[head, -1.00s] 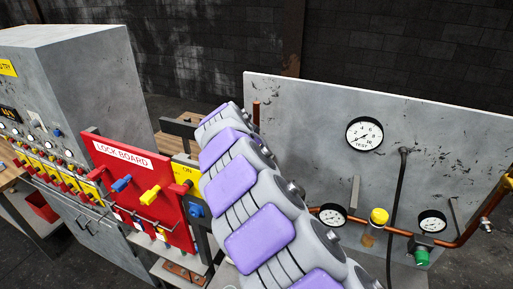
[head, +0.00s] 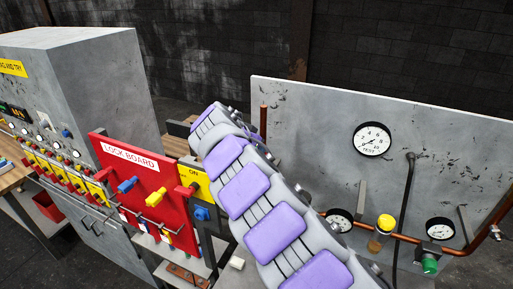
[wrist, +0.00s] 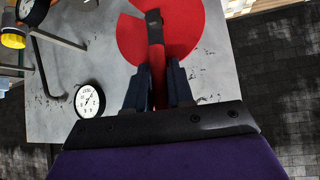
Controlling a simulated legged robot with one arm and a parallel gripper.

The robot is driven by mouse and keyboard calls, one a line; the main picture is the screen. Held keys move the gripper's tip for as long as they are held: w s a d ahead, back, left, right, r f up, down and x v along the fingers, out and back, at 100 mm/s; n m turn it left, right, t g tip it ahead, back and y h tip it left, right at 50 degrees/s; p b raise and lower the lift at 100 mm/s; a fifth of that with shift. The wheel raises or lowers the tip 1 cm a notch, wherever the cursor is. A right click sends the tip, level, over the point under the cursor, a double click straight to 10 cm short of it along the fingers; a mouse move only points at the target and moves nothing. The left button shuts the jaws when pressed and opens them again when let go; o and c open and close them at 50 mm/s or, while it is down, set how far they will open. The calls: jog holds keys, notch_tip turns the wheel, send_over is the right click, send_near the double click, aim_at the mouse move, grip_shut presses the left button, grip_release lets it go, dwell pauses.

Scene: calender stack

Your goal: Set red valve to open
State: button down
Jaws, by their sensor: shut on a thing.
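The red valve (wrist: 190,35) shows in the wrist view as a large red, partly cut-away disc with a bar-shaped handle. The handle is red between my fingers and has a dark tip (wrist: 153,18) at the top of the picture. My gripper (wrist: 154,82) has its two dark blue fingers closed on either side of the red handle (wrist: 157,66). In the head view my arm's purple and grey links hide the valve and the gripper. I cannot read the valve's setting.
A grey panel (head: 300,115) with a large gauge (head: 372,139), copper pipes, smaller gauges and a yellow-capped fitting (head: 385,222) stands on the right. A red lock board (head: 112,172) with blue and yellow handles and a grey control cabinet (head: 105,70) stand left of my arm.

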jog(key=c, duration=1.3)
grip_release()
jog(key=shift+w+a, duration=0.1)
jog(key=shift+o, duration=1.1)
jog(key=shift+w+a, duration=0.1)
jog(key=shift+s+r, duration=0.1)
jog(key=shift+s, duration=0.1)
jog(key=b+v, duration=0.2)
jog(key=v, duration=1.5)
jog(key=shift+a, duration=0.35)
jog(key=shift+w, duration=0.1)
